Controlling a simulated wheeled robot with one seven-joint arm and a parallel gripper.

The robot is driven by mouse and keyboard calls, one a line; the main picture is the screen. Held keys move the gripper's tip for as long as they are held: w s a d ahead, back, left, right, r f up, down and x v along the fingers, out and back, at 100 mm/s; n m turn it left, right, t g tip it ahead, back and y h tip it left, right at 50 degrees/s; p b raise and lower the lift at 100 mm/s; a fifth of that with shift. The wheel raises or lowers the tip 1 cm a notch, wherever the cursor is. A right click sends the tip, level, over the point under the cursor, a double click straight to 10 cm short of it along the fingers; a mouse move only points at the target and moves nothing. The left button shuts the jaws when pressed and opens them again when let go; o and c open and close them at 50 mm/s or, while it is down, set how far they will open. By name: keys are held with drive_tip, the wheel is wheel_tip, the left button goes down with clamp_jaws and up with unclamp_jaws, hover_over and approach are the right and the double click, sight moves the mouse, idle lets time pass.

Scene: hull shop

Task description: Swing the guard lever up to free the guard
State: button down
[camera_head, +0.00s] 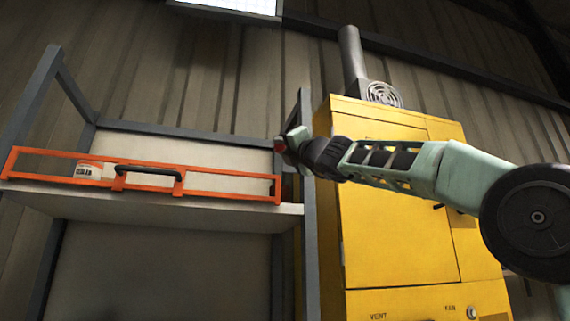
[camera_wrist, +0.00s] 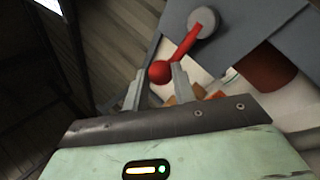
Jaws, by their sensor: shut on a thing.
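The guard lever (camera_wrist: 188,46) is a short red arm with a red ball knob, joined to a round grey pivot on the grey post in the wrist view. My gripper (camera_wrist: 160,72) has its two fingers shut on the knob. In the head view my gripper (camera_head: 291,150) is at the shelf's right post, and only a bit of red shows there; the lever's angle cannot be told. The guard (camera_head: 150,184) is an orange frame with a black handle (camera_head: 148,170), lying across the front of the shelf.
The grey shelf (camera_head: 225,207) holds a white labelled container (camera_head: 91,171) behind the guard. A dark red cylinder (camera_wrist: 266,68) shows beside the post in the wrist view.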

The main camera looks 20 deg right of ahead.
drive_tip(key=shift+r+m+t+h+b, duration=0.1)
drive_tip(key=shift+m+t+h+b, duration=0.4)
drive_tip(key=shift+m, duration=0.5)
drive_tip(key=shift+w+d+r+m+t+h+b, duration=0.15)
drive_tip(key=shift+r+m+h+b, duration=0.1)
drive_tip(key=shift+m+h, duration=0.35)
drive_tip(key=shift+s+a+r+m+t+h+b, duration=0.1)
drive_tip(key=shift+r+m+t+h+b, duration=0.2)
drive_tip(key=shift+m, duration=0.45)
drive_tip(key=shift+w+d+r+m+t+h+b, duration=0.1)
drive_tip(key=shift+m+h+b, duration=0.15)
drive_tip(key=shift+m+h, duration=0.4)
drive_tip(key=shift+r+m+h, duration=0.15)
drive_tip(key=shift+m+h, duration=0.15)
drive_tip(key=shift+h, duration=0.05)
drive_tip(key=c, duration=1.2)
unclamp_jaws()
drive_tip(key=shift+o, duration=0.2)
drive_tip(key=b+v, duration=1.3)
drive_tip(key=v, duration=0.4)
drive_tip(key=shift+s+f+b, duration=0.2)
drive_tip(key=shift+b, duration=0.1)
drive_tip(key=shift+d, duration=0.1)
